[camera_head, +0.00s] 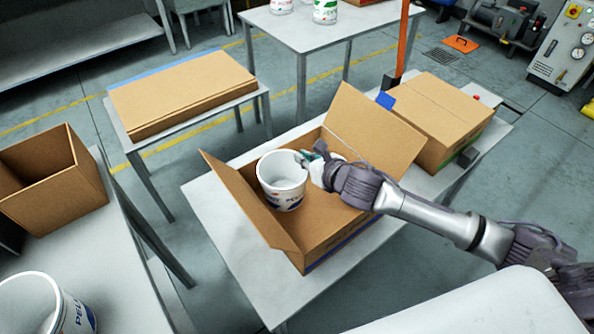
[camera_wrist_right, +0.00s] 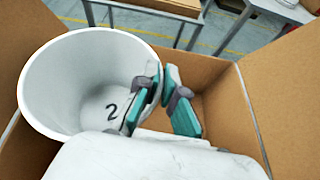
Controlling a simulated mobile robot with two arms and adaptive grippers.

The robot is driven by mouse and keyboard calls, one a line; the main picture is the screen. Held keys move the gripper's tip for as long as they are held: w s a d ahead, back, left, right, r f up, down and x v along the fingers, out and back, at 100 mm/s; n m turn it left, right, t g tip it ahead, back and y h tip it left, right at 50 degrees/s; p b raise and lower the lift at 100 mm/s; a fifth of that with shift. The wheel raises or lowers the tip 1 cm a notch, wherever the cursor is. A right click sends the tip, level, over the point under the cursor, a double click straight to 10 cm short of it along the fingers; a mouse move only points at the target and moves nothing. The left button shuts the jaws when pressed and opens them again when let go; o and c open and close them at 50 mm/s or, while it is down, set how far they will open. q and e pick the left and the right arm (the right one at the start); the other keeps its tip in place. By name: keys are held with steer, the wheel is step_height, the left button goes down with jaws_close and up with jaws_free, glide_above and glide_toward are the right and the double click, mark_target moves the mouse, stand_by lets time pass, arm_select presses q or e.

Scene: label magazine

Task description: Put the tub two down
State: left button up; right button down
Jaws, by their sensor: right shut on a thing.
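Tub two is a white open tub (camera_head: 283,183) with blue and red print, inside or just above the open cardboard box (camera_head: 345,212) on the middle table. In the right wrist view the tub (camera_wrist_right: 62,75) shows a black "2" on its inner bottom. My right gripper (camera_head: 306,157) is shut on the tub's rim, at its right side in the head view. In the wrist view the fingers (camera_wrist_right: 160,80) pinch the wall. The tub looks roughly upright. Whether its base touches the box floor is hidden. My left gripper is not in view.
The box flaps stand open around the tub. A closed carton (camera_head: 432,120) stands behind the box on the same table. Another white tub (camera_head: 40,305) and an open carton (camera_head: 48,185) are at the left. Flat cardboard (camera_head: 180,90) lies on a side table.

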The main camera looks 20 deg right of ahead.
mark_target(297, 168)
steer(key=shift+w+a+f, duration=0.4)
steer(key=shift+w+f, duration=0.05)
steer(key=shift+w, duration=0.15)
steer(key=shift+w+a+f, duration=0.4)
steer(key=shift+w+f, duration=0.05)
steer(key=shift+w, duration=0.1)
steer(key=shift+f+b, duration=0.45)
steer(key=shift+f, duration=1.6)
steer(key=c, duration=1.3)
jaws_free()
steer(key=shift+s+d+r, duration=0.1)
steer(key=shift+s+r, duration=0.1)
steer(key=p+v, duration=0.1)
steer(key=v, duration=1)
steer(key=shift+s+r, duration=0.15)
steer(key=shift+s, duration=0.15)
